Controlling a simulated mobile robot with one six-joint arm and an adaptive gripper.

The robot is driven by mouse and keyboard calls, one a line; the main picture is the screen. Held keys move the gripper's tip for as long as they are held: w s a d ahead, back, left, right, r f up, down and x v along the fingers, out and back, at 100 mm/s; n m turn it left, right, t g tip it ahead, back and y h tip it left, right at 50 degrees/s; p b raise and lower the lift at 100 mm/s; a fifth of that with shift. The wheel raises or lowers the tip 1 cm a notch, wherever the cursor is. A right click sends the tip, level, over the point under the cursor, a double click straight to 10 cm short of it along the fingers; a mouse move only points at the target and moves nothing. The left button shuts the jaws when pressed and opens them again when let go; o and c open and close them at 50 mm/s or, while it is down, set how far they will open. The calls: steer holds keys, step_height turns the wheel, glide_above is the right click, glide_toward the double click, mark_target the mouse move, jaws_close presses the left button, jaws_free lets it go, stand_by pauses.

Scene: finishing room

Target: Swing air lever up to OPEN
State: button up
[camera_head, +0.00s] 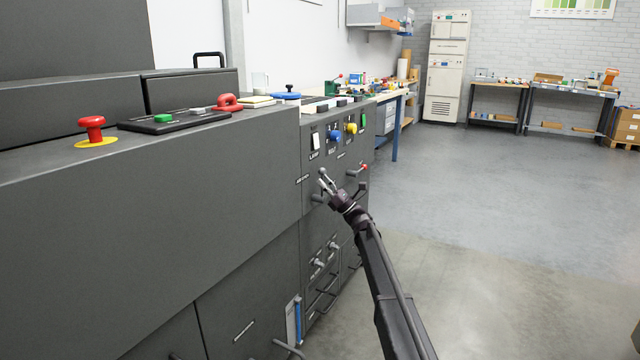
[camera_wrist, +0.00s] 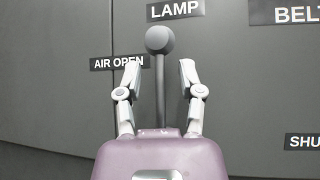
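The air lever is a thin dark rod with a round grey knob (camera_wrist: 160,39); the knob also shows small in the head view (camera_head: 322,171), on the dark machine's end face. In the wrist view the rod points upward in the picture, with the AIR OPEN label (camera_wrist: 119,63) to its left. My gripper (camera_wrist: 160,75) is open. Its two fingers stand on either side of the rod below the knob, with a visible gap on both sides. In the head view my gripper (camera_head: 329,184) is at the end face. The lever's base is hidden behind my gripper.
Above on the face are a white lamp switch (camera_head: 315,141), a blue knob (camera_head: 334,136) and a yellow knob (camera_head: 351,129). A red-tipped handle (camera_head: 364,168) juts out to the right. Lower handles (camera_head: 319,264) stick out below. The floor to the right is clear.

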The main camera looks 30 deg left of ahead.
steer(key=shift+s+a, duration=0.15)
steer(key=shift+a, duration=0.2)
